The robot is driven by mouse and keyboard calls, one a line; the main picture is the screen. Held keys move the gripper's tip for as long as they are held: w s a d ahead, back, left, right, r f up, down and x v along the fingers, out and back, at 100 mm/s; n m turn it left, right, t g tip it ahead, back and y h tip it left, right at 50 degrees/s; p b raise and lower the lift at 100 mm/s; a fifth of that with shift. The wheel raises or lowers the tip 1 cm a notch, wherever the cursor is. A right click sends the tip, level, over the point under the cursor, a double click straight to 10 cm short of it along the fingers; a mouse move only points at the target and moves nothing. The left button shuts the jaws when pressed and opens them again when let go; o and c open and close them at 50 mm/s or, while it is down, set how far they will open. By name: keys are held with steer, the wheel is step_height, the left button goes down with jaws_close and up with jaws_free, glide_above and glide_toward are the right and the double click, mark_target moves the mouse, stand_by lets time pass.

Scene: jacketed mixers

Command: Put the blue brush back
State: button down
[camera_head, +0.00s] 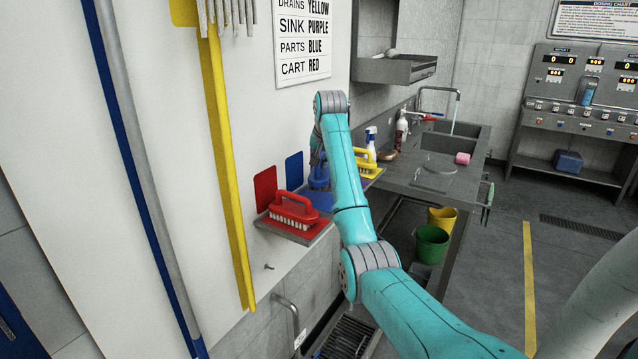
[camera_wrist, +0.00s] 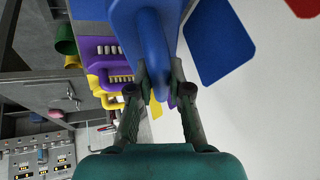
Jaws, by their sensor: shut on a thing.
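The blue brush (camera_wrist: 143,32) is between the fingers of my gripper (camera_wrist: 158,74), which is shut on it in the wrist view. In the head view the blue brush (camera_head: 318,182) shows just left of my arm, low against the wall, near the blue wall patch (camera_head: 294,168). The blue patch (camera_wrist: 219,42) is right of the brush in the wrist view. My arm hides part of the brush and most of my gripper in the head view. I cannot tell whether the brush touches the ledge beneath it.
A red brush (camera_head: 295,207) sits on a grey wall ledge (camera_head: 318,233) below a red patch (camera_head: 264,188). A yellow brush (camera_head: 367,164) is beyond my arm. A purple brush (camera_wrist: 100,50) is close left of the held brush. A yellow pole (camera_head: 222,130) hangs at left.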

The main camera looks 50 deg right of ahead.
mark_target(320, 178)
steer(key=shift+f, duration=3.05)
steer(key=shift+f, duration=0.15)
steer(key=c, duration=1.1)
jaws_free()
steer(key=v, duration=1.2)
steer(key=shift+a, duration=0.1)
